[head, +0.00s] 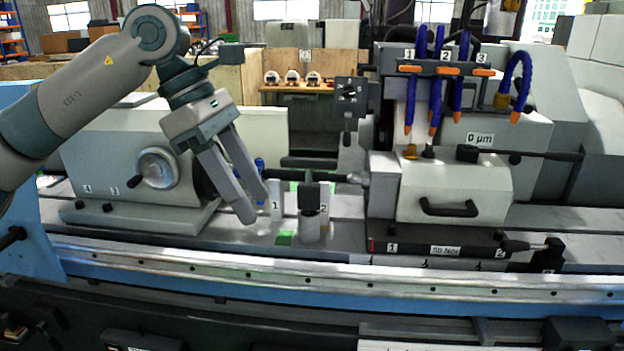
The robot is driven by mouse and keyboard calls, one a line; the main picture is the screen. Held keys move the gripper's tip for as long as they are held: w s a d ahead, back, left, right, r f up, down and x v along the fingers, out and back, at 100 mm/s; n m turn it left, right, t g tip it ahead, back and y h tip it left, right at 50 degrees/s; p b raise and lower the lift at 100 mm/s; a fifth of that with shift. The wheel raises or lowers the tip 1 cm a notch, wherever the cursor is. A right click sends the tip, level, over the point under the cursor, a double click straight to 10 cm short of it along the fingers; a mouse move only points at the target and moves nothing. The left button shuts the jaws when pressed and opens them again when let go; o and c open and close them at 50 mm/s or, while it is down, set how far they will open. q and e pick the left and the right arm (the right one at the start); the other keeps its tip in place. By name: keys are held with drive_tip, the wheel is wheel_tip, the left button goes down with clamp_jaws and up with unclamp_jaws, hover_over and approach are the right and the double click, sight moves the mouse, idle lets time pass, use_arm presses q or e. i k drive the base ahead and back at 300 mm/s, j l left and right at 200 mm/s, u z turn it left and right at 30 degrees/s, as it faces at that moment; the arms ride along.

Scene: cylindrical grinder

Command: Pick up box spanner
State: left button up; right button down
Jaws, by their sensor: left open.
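A dark upright tool with a crossbar on top, which looks like the box spanner (309,194), stands in a short grey cylindrical holder (310,228) on the machine table, between the white plates marked 1 and 2. I cannot be sure of its exact shape at this size. My left gripper (254,208) comes down from the upper left with its two fingers apart and nothing between them. Its fingertips are left of the tool and near plate 1 (277,202), apart from the tool. My right gripper is not in view.
A grey headstock with a handwheel (157,168) stands behind my left arm. A long rail (330,284) crosses the front.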

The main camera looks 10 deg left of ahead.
sight(308, 192)
drive_tip(key=i, duration=1.2)
